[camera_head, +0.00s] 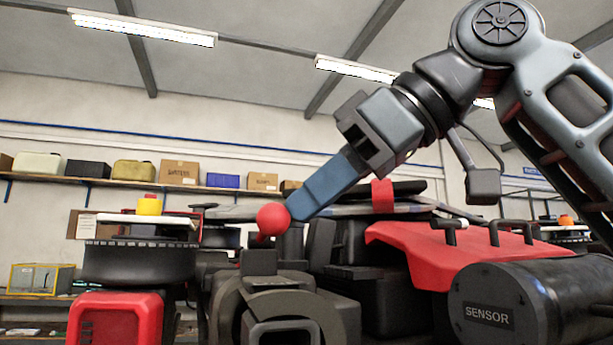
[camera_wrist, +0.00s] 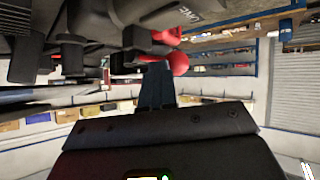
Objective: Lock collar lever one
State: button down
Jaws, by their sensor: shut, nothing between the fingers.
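A red ball-shaped knob (camera_head: 273,220), which looks like the end of a collar lever, stands above the dark front part of the drone (camera_head: 292,300). My gripper (camera_head: 300,210) is shut and empty, its blue fingers pointing down and left with the tips right beside the knob. In the wrist view the red knob (camera_wrist: 179,63) shows just right of my fingertips (camera_wrist: 155,68). I cannot tell if they touch it. The lever's shaft and collar are mostly hidden behind the drone's dark parts.
A red cover (camera_head: 455,245) and a black cylinder marked SENSOR (camera_head: 520,305) are at the right. A black round motor (camera_head: 140,262) with a yellow cap stands at the left. A wall shelf (camera_head: 110,183) with boxes is behind.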

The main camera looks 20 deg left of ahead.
jog(key=shift+s+d+f, duration=0.1)
jog(key=shift+s+f, duration=0.05)
jog(key=shift+f, duration=0.35)
jog(key=shift+r, duration=0.3)
jog(key=shift+w+r+p, duration=0.15)
jog(key=shift+w+p, duration=0.1)
jog(key=shift+p, duration=0.05)
jog(key=shift+w+a+r+p, duration=0.15)
jog(key=shift+w+a+p, duration=0.3)
jog(key=shift+r, duration=0.1)
